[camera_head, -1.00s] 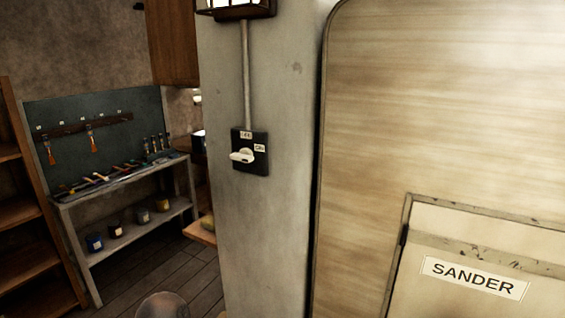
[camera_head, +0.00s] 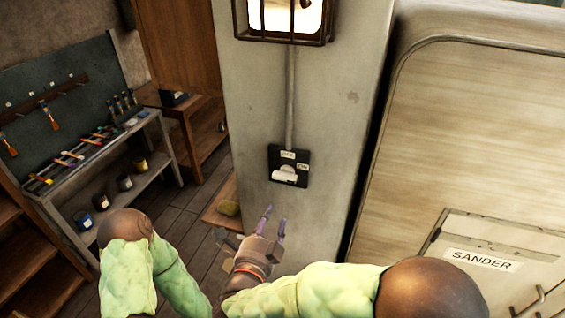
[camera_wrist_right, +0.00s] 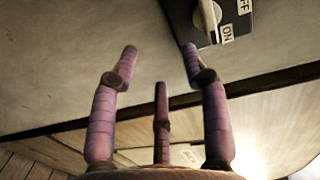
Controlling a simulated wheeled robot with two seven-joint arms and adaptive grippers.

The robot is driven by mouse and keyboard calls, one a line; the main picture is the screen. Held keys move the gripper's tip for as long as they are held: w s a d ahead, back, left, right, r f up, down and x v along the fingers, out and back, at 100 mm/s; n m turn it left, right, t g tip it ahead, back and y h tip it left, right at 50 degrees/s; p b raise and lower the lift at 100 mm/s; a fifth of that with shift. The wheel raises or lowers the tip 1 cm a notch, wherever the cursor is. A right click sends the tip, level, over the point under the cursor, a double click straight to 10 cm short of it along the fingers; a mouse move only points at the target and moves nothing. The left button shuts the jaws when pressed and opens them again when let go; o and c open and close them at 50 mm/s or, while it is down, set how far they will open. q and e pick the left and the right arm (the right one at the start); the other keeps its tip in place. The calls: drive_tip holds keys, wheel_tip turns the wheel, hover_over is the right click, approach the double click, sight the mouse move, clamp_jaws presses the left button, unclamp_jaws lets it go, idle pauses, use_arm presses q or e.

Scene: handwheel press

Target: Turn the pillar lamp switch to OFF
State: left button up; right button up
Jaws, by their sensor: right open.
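The lamp switch (camera_head: 288,167) is a black plate on the grey pillar (camera_head: 325,120), with an OFF label at its top and an ON label at its right. Its white knob (camera_head: 285,174) lies roughly sideways in the head view. The caged lamp (camera_head: 283,16) above is lit. My right gripper (camera_head: 274,215) is open and empty, below the switch and apart from it. In the right wrist view, the open fingers (camera_wrist_right: 160,49) point toward the pillar, with the knob (camera_wrist_right: 208,16) beyond the right fingertip.
A wooden cabinet marked SANDER (camera_head: 482,260) stands right of the pillar. A tool bench (camera_head: 95,165) with brushes and pots stands farther left. The pillar face around the switch is clear.

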drive_tip(key=m+h+p, duration=0.1)
drive_tip(key=m+p, duration=0.1)
approach(285, 175)
use_arm(q)
wheel_tip(285, 175, up, 4)
drive_tip(key=shift+w+r+p, duration=0.1)
drive_tip(key=shift+r+p, duration=0.05)
drive_tip(key=shift+p, duration=0.55)
use_arm(e)
drive_tip(key=f+x, duration=0.1)
drive_tip(key=x, duration=0.7)
drive_tip(key=shift+f, duration=0.15)
clamp_jaws()
